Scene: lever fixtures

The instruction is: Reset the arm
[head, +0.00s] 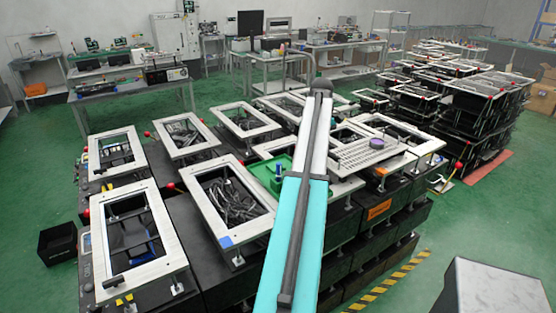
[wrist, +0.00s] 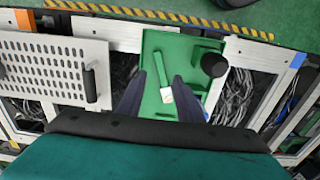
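My gripper (wrist: 150,66) shows in the wrist view with two dark fingers apart and nothing seen held between them. Below it is a green fixture plate (wrist: 155,45). A black round knob (wrist: 213,65) stands at the plate's right side. Contact between fingers and bar cannot be told. In the head view the green fixture (head: 262,170) is partly hidden by my arm, and my gripper is not visible.
A grey perforated plate (wrist: 50,65) with a black handle (wrist: 91,86) lies left of the fixture. White-framed black boxes (head: 228,200) with cables surround it closely. A black-and-yellow floor stripe (head: 385,284) runs at the front. Green floor (head: 445,235) is free at the right.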

